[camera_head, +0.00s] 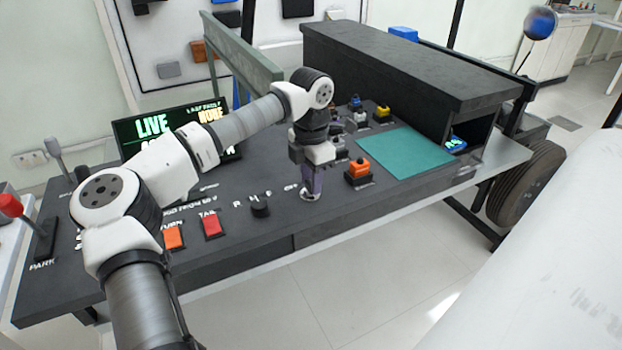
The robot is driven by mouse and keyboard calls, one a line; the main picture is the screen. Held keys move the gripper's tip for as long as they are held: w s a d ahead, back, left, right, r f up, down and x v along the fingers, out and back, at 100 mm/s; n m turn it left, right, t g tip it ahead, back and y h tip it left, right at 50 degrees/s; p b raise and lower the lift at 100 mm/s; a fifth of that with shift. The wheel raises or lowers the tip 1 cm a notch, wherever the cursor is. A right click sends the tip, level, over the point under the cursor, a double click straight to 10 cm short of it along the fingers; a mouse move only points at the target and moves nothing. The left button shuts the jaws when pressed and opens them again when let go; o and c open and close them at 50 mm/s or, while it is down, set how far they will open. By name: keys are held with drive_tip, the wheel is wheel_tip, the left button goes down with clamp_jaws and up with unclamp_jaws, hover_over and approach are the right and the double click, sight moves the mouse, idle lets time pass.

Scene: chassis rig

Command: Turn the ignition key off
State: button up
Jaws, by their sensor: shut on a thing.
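My gripper (312,183) points down at the dark rig panel (270,234), near its front edge. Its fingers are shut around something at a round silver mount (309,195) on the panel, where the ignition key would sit. The key itself is hidden by the fingers, so I cannot tell which way it is turned. Panel lettering just left of the gripper is partly covered and too small to read fully.
A black knob (260,207), a red switch (211,224) and an orange switch (173,237) lie left of the gripper. An orange-topped button block (359,170) stands close on its right, before a green mat (405,152). A lit display (150,127) stands behind.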

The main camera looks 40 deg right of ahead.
drive_tip(key=n, duration=0.5)
drive_tip(key=shift+w+b, duration=0.1)
drive_tip(key=shift+b, duration=0.2)
idle(0.4)
drive_tip(key=o, duration=1)
wheel_tip(320, 180, up, 14)
drive_tip(key=shift+f, duration=0.1)
